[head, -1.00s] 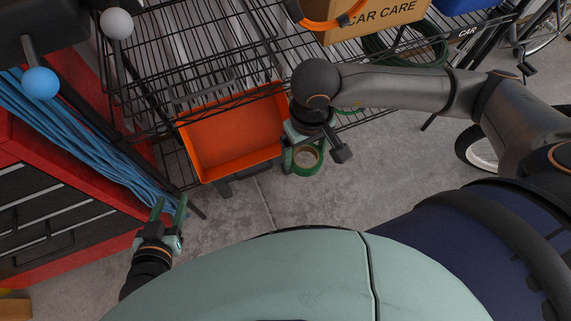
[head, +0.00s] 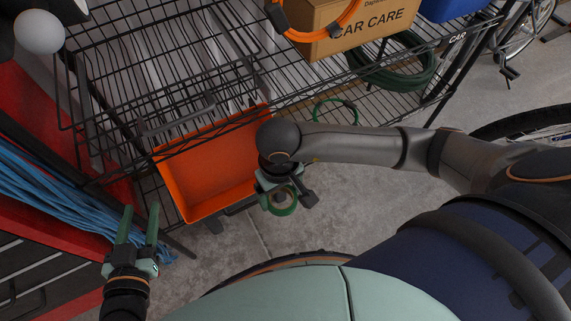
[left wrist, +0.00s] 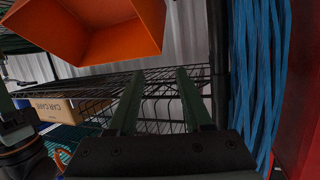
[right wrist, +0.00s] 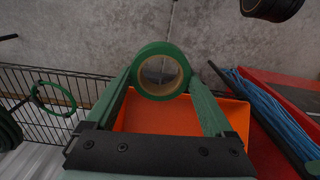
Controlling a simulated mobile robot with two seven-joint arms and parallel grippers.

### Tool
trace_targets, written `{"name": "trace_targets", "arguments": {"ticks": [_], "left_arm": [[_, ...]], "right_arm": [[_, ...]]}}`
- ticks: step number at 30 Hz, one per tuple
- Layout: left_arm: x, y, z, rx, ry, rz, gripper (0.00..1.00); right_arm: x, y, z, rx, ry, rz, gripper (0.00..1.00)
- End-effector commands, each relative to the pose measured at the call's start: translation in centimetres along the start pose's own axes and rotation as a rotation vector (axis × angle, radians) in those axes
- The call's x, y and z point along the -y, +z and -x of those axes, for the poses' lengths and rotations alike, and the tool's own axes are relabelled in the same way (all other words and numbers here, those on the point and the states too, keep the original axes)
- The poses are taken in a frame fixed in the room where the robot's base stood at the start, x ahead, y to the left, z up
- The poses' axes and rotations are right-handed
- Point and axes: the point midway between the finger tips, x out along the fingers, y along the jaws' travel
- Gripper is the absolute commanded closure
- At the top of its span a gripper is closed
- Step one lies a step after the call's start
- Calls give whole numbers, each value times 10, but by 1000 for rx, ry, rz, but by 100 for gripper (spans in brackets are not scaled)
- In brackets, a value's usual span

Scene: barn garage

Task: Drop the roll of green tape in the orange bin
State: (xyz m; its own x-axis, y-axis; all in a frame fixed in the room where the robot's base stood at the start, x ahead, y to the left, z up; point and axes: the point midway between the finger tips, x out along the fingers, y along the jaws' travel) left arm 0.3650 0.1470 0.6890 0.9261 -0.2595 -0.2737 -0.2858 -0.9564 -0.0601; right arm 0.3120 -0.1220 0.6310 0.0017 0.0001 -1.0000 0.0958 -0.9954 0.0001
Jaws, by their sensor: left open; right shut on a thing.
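The roll of green tape (head: 283,201) is held in my right gripper (head: 276,192), just right of the orange bin in the head view. In the right wrist view the tape (right wrist: 161,49) sits between the fingertips of my right gripper (right wrist: 160,82), with the orange bin (right wrist: 133,113) behind it. The orange bin (head: 208,168) hangs at the front of the wire rack, and its visible floor is empty. It also shows in the left wrist view (left wrist: 115,43). My left gripper (head: 138,222) is open and empty, left of and below the bin; its fingers (left wrist: 157,85) are apart.
A black wire rack (head: 190,75) holds a car care box (head: 360,30) and a coiled green hose (head: 405,70). Blue cables (head: 60,195) hang beside a red cabinet (head: 30,245) at left. A bicycle wheel (head: 520,125) stands at right. Concrete floor (head: 330,225) is clear below the rack.

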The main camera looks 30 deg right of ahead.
Motion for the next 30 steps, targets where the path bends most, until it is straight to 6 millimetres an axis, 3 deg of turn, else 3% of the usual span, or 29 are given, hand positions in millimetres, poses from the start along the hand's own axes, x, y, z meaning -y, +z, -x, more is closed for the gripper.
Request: {"name": "trace_targets", "arguments": {"ticks": [30], "left_arm": [[7, -98, 12, -394, -16, -117, 50]], "right_arm": [[-4, -58, -12, 0, 0, 0, 67]]}}
